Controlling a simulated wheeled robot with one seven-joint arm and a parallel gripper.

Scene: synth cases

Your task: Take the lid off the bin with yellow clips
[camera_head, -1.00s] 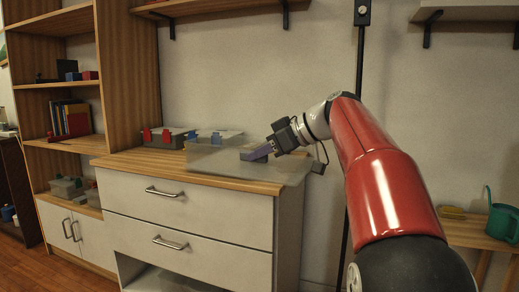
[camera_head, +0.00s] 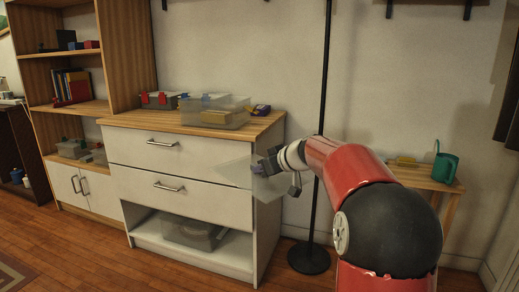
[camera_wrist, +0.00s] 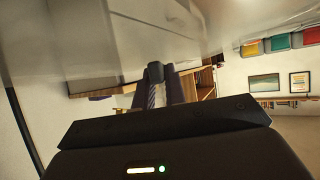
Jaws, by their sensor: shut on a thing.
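My gripper (camera_head: 259,168) is shut on a clear lid (camera_head: 234,174), held in the air off the front right corner of the dresser, below its top. The lid is tilted, and it fills the upper part of the wrist view (camera_wrist: 100,40), where my fingers (camera_wrist: 157,88) close at a dark piece by its edge. A clear bin (camera_head: 238,119) stands open on the dresser top, apart from the lid, with tan contents (camera_head: 214,117) showing. Yellow clips cannot be made out clearly on it.
A black pole (camera_head: 323,110) stands close by. A side table holds a green watering can (camera_head: 446,165).

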